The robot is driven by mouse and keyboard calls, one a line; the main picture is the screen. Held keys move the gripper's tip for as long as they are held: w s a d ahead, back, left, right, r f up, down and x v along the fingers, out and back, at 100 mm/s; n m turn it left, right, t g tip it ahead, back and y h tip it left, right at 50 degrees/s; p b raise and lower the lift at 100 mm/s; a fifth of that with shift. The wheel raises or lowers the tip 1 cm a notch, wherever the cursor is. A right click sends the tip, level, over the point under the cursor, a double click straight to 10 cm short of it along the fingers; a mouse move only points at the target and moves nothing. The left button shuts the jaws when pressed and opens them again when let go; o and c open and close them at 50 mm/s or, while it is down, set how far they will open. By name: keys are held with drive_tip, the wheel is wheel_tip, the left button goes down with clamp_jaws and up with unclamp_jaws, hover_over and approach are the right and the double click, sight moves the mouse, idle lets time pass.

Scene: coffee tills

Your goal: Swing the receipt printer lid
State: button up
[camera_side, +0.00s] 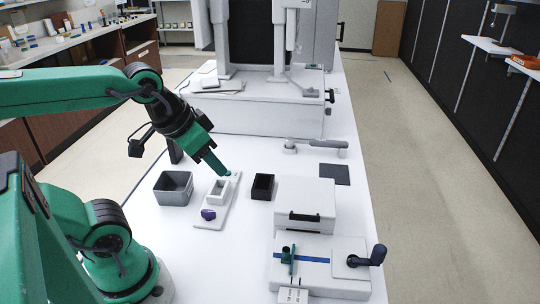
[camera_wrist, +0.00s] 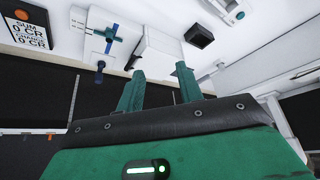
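A white box with a dark bar on its front (camera_side: 305,203) stands right of centre in the side view; it looks like the receipt printer. Its top looks flat and closed, though I cannot make out a lid seam. In the wrist view a white box (camera_wrist: 158,48) shows beyond my fingers. My gripper (camera_side: 222,170) points down to the right in the side view, above the white tray area and left of the printer, apart from it. In the wrist view my gripper (camera_wrist: 160,69) has its two green fingers well apart with nothing between them.
A grey bin (camera_side: 173,188), a white board with a purple piece (camera_side: 208,214) and a black open box (camera_side: 262,187) stand left of the printer. A white unit with a black knob (camera_side: 379,253) is in front. A dark pad (camera_side: 335,174) lies behind.

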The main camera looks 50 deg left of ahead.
drive_tip(key=w+d+f+n+g, duration=0.3)
drive_tip(key=w+d+n, duration=0.1)
drive_tip(key=w, duration=0.4)
drive_tip(key=w+d+f+n+g, duration=0.3)
drive_tip(key=w+d+f+n, duration=0.1)
drive_tip(key=w, duration=0.5)
drive_tip(key=shift+d+n, duration=0.5)
drive_tip(key=shift+d, duration=0.65)
drive_tip(key=shift+s+f, duration=0.1)
drive_tip(key=shift+f, duration=0.15)
